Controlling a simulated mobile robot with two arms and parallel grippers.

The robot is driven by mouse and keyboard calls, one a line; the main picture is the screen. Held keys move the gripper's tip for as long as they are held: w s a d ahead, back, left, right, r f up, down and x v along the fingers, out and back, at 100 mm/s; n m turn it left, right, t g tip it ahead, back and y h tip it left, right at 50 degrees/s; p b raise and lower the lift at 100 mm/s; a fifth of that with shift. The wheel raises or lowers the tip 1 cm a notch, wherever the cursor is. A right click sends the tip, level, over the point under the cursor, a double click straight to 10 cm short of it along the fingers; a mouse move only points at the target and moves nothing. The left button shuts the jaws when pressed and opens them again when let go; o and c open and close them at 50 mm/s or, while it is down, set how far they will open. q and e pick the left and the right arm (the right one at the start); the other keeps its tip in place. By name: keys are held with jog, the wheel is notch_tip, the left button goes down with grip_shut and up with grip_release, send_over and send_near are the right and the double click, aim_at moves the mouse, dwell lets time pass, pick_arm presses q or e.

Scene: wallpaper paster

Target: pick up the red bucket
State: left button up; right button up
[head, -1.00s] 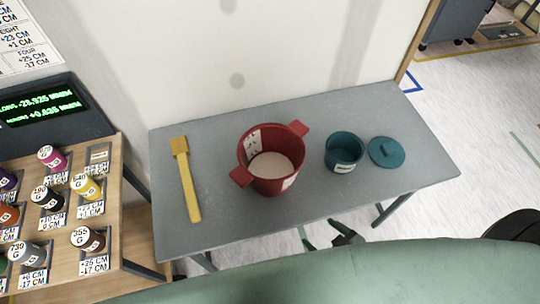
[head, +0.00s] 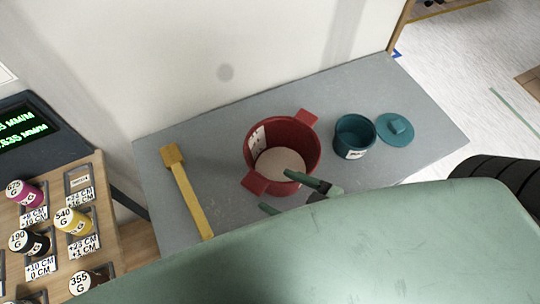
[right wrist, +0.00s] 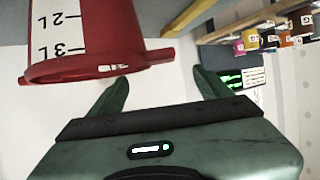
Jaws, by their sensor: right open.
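The red bucket (head: 309,157) stands on the grey table, with a pale substance inside and two side handles. In the right wrist view the bucket (right wrist: 106,30) fills the upper left, with a white scale strip on its side. My right gripper (head: 292,195) is open and empty at the bucket's near side, partly overlapping its near right edge in the head view. In the right wrist view the gripper (right wrist: 160,90) has one finger close to the bucket's rim, and the bucket is not between the fingers. My left gripper is not in view.
A teal pot (head: 356,134) and its teal lid (head: 397,129) are right of the bucket. A yellow brush (head: 186,190) lies to the left on the grey table (head: 225,205). A wooden shelf with colour bottles (head: 75,221) is at far left. A wall rises behind the table.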

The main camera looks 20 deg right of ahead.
aim_at(256, 180)
jog(key=x, duration=0.3)
jog(key=shift+w+a+f, duration=0.15)
jog(key=shift+w+f, duration=0.05)
jog(key=shift+w, duration=0.05)
jog(key=p+x, duration=0.2)
jog(key=x, duration=0.2)
jog(key=shift+w+f, duration=0.1)
jog(key=shift+f, duration=0.05)
jog(key=shift+w+a+f, duration=0.1)
jog(key=shift+w+f, duration=0.15)
jog(key=shift+w, duration=0.05)
grip_shut()
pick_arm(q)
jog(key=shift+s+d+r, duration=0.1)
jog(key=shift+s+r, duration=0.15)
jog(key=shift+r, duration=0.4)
pick_arm(e)
jog(key=shift+r, duration=0.1)
